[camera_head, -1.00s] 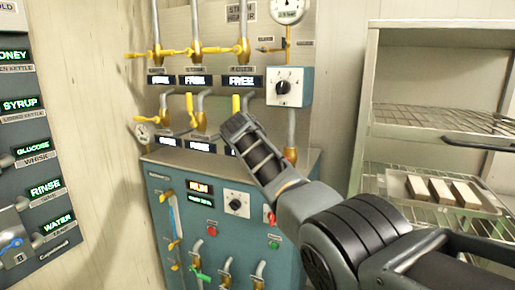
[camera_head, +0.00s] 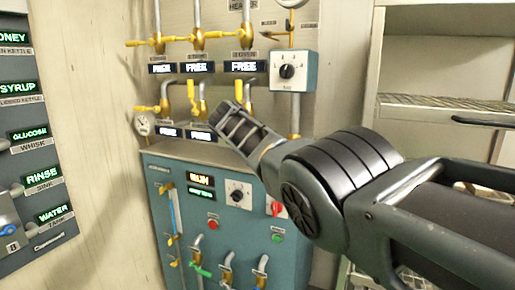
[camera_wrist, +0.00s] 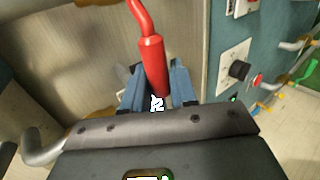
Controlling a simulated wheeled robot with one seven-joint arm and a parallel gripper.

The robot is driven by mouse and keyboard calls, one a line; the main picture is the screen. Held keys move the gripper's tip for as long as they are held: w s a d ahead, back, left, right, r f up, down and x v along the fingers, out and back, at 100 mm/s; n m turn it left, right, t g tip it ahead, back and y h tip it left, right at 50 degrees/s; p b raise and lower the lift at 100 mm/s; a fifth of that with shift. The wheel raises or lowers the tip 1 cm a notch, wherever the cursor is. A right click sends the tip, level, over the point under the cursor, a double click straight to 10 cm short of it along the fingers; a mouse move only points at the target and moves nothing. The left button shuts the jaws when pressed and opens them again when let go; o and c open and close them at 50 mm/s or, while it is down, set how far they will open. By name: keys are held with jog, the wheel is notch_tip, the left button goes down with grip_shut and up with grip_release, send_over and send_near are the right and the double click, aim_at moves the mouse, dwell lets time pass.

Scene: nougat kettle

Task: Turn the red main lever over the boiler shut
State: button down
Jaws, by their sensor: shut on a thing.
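The red lever (camera_wrist: 151,58) shows in the wrist view, with a thick round grip and a thinner bent rod running up to the top edge. My gripper (camera_wrist: 158,87) has its blue fingers on both sides of the lower end of the grip and is shut on it. The lever's pivot is out of this view. In the head view my dark arm reaches in from the right toward the boiler front. The fingers and the red lever cannot be made out there.
The teal boiler cabinet (camera_head: 168,170) carries a knob (camera_head: 237,194), a red switch (camera_head: 277,208) and small taps. Yellow-handled valves (camera_head: 200,40) line the wall above. A wire shelf (camera_head: 440,105) stands at the right, partly behind my arm. A labelled panel (camera_head: 30,185) is at the left.

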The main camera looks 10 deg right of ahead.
jog(key=shift+f, duration=0.1)
jog(key=c, duration=1)
grip_release()
jog(key=shift+c, duration=0.2)
jog(key=p+v, duration=0.1)
jog(key=v, duration=0.6)
jog(key=shift+s+a+r, duration=0.2)
jog(key=shift+s+r, duration=0.05)
